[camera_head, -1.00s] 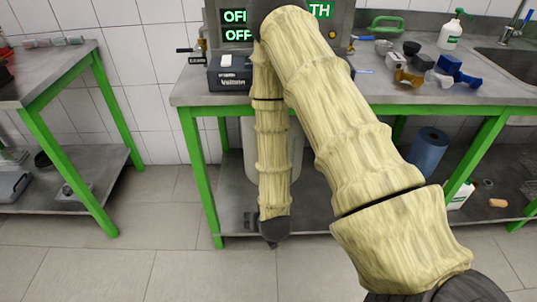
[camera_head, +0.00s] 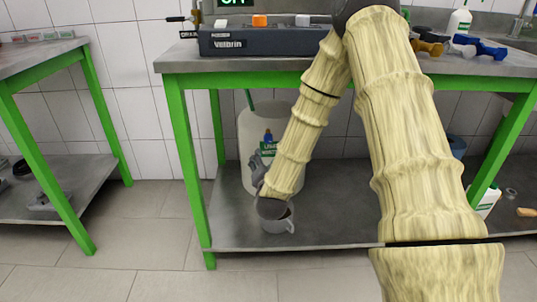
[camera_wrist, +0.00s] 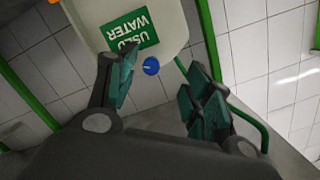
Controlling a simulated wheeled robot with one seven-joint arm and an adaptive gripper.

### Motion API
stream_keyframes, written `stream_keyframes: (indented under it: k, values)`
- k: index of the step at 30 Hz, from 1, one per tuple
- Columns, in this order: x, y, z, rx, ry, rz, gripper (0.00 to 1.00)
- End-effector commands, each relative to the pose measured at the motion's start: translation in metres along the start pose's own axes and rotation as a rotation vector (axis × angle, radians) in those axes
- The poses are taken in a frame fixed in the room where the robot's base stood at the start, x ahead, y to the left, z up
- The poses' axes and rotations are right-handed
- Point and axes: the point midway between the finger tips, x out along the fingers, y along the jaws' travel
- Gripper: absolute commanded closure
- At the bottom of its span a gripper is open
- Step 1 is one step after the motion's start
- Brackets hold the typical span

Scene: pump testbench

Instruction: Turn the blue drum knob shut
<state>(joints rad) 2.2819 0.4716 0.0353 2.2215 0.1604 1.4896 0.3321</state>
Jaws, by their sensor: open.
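The white drum (camera_head: 252,125) stands on the lower shelf under the bench. In the wrist view the blue knob (camera_wrist: 151,66) is small and lies beside the green "USED WATER" label (camera_wrist: 131,31) on the drum's pale wall (camera_wrist: 170,25). My gripper (camera_wrist: 158,88) is open, with its two dark green fingers spread apart. The knob shows ahead in the gap between them, nearer the left finger, and nothing is held. In the head view my forearm reaches down in front of the drum and partly hides it.
A green-framed bench (camera_head: 178,130) stands over the drum, with a dark Velbrin box (camera_head: 260,42) on top. A green leg (camera_head: 500,150) is at the right. A second bench (camera_head: 35,58) stands at the left. Open floor (camera_head: 130,230) lies between the benches.

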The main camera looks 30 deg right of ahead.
Motion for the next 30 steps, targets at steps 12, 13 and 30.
stream_keyframes:
  k: [12, 13, 30]
  values:
    - [0.022, 0.009, -0.023, 0.092, 0.140, -0.020, 0.49]
    - [0.024, 0.009, -0.023, 0.092, 0.141, -0.020, 0.49]
    - [0.105, 0.009, -0.033, 0.092, 0.140, -0.021, 0.49]
